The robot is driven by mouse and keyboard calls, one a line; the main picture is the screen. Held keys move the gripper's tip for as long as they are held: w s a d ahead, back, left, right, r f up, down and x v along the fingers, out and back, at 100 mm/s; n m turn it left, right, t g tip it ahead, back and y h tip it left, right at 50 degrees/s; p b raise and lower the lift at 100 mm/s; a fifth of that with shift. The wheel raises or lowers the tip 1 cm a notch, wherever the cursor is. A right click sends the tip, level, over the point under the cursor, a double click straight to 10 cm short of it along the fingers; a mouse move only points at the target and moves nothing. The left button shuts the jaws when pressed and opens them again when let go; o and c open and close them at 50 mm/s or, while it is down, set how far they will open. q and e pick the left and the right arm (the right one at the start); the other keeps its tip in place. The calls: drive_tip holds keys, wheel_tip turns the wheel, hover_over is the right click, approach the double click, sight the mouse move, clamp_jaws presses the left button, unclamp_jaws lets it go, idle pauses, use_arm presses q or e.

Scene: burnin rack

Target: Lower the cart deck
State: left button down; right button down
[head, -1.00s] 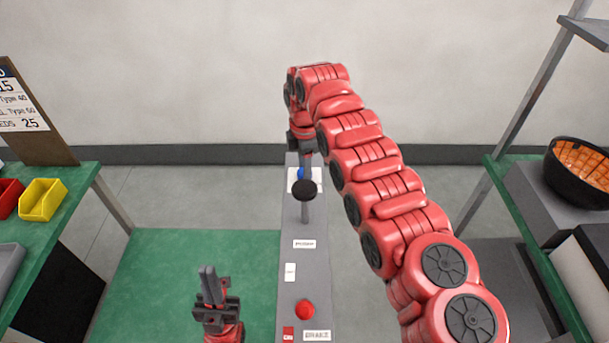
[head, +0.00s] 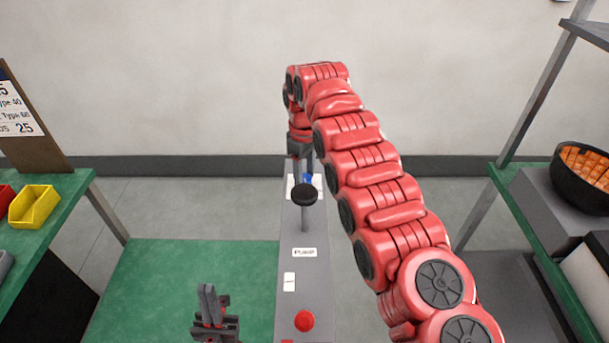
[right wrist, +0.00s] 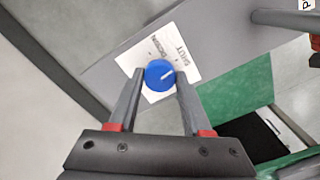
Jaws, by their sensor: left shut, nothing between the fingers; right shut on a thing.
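My right gripper (right wrist: 158,83) is shut on the knob, with one finger on each side. In the head view the knob (head: 308,179) shows small beneath my right gripper (head: 306,172). It is on the grey panel (head: 305,270). A flat green surface (head: 185,270), which may be the cart deck, lies left of the panel. My left gripper (head: 207,290) is shut and empty above it.
A black-topped post (head: 304,195) stands on the panel near the knob. A "PUMP" label (head: 304,253) and a red button (head: 304,321) lie nearer. A bench with a yellow bin (head: 34,206) is at left; a rack with a black bowl (head: 580,190) is at right.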

sight(304, 177)
drive_tip(key=shift+w+r+m, duration=0.1)
drive_tip(key=shift+m, duration=0.6)
drive_tip(key=shift+c, duration=1.7)
unclamp_jaws()
wheel_tip(304, 177, up, 17)
drive_tip(key=p, duration=1.6)
drive_tip(key=shift+r, duration=0.15)
